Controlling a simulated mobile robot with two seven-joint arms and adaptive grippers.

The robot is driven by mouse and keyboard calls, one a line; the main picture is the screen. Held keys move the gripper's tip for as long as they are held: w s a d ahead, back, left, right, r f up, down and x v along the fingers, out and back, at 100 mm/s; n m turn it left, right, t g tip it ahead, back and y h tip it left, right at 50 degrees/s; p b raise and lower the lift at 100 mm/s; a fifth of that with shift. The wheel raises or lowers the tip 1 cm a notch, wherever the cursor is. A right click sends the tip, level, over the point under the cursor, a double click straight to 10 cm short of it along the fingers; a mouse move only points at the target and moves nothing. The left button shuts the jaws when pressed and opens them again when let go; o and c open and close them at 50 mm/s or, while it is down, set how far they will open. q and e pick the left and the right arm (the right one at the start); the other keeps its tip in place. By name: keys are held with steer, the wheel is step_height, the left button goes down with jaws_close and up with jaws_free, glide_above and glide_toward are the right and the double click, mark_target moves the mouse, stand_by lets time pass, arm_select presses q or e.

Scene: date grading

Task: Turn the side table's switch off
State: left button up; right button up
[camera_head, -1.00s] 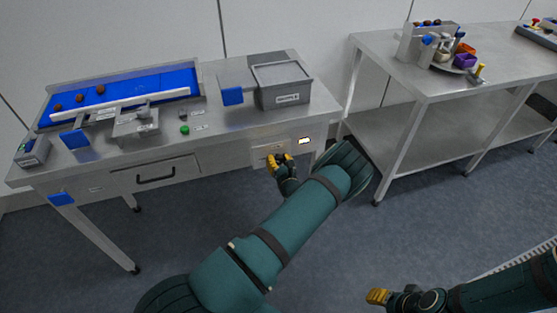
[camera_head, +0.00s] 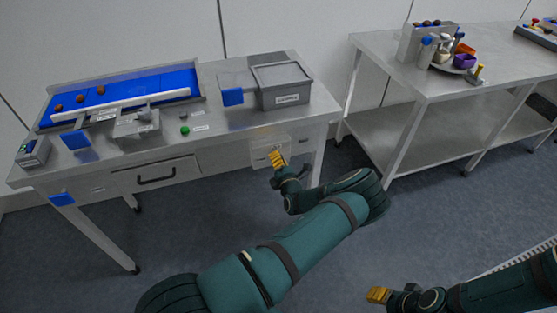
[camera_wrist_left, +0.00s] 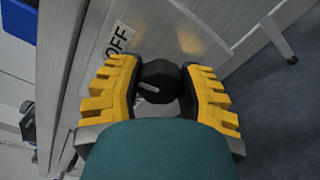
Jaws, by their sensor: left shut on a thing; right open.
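The switch is a dark round knob (camera_wrist_left: 158,82) with a pale pointer mark, seen in the left wrist view on a steel panel. An OFF label (camera_wrist_left: 120,39) is beside it. My left gripper (camera_wrist_left: 158,76) has its yellow fingers on both sides of the knob and is shut on it. In the head view my left gripper (camera_head: 278,158) is at the front panel (camera_head: 262,147) of the left steel table (camera_head: 225,130), where its fingers hide the knob. My right gripper (camera_head: 377,295) is open and empty at lower right, away from the tables.
The left table carries a blue belt (camera_head: 130,88) with several dates, a grey bin (camera_head: 281,84) and a green button (camera_head: 185,130). A second steel table (camera_head: 400,78) stands to the right with coloured cups. The floor between is clear.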

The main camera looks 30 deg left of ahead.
arm_select(q)
steer(key=shift+m, duration=0.6)
steer(key=o, duration=1.2)
steer(key=v, duration=1.2)
